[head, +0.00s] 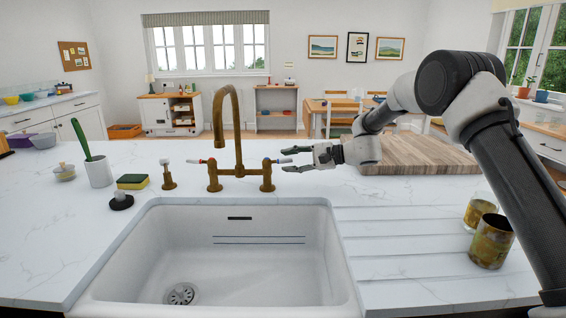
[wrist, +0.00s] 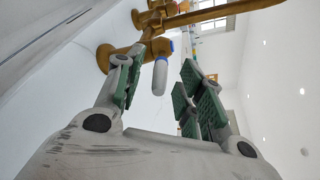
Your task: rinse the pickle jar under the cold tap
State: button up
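The brass mixer tap (head: 238,125) stands behind the white sink (head: 250,262), its spout arching over the basin's back edge. Its right handle, the cold tap lever (head: 279,161), has a blue ring and a pale grip; it also shows in the wrist view (wrist: 160,75). My gripper (head: 287,160) is open, fingers pointing left at this lever. In the wrist view the lever appears between the open fingers (wrist: 155,85); contact cannot be told. Two mottled brown-green vessels stand on the right drainer, a front one (head: 491,243) and a rear one (head: 479,211); which is the pickle jar is unclear.
A red-ringed lever (head: 206,162) is on the tap's left. A brass fitting (head: 168,177), sponge (head: 132,182), black stopper (head: 120,202) and brush cup (head: 98,172) stand left of it. A wooden board (head: 420,155) lies behind my forearm. The basin is empty.

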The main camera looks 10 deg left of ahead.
aim_at(277, 162)
jog(key=shift+x, duration=1.4)
grip_shut()
jog(key=shift+s+r+m+t, duration=0.1)
jog(key=shift+s+m+t, duration=0.15)
jog(key=shift+m+t, duration=0.2)
jog(key=shift+s+m+t+h, duration=0.15)
jog(key=shift+s+m+t, duration=0.1)
jog(key=shift+m+t, duration=0.45)
jog(key=shift+s+m+t+h, duration=0.2)
jog(key=shift+m+t, duration=0.15)
jog(key=shift+t, duration=0.5)
grip_release()
jog(key=shift+d, duration=0.1)
